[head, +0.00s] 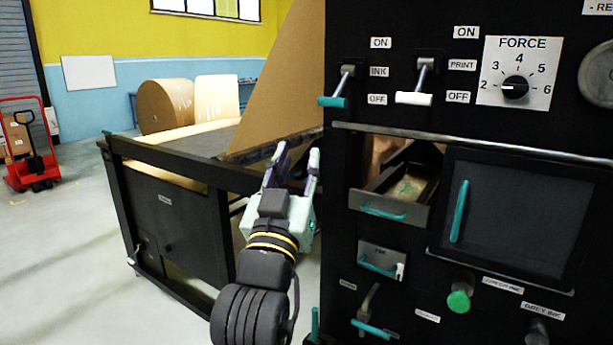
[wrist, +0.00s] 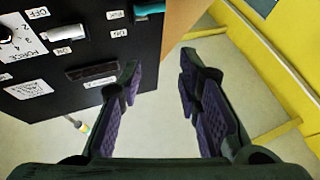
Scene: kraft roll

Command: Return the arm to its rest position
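My gripper (head: 292,168) is in the middle of the head view, raised in front of the gap between the black control panel and the dark table. Its fingers point up and away. In the wrist view my gripper (wrist: 160,100) has its two purple-padded fingers spread apart with nothing between them. The arm comes up from the bottom of the head view. The gripper looks apart from the panel, close to its left edge.
The black panel (head: 465,130) on the right carries switches (head: 335,88), a FORCE dial (head: 515,87), an open drawer (head: 395,196) and a teal-handled door (head: 515,215). A dark table (head: 180,215) stands left, with kraft rolls (head: 165,105) behind. Floor at left is clear before a red pallet truck (head: 30,150).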

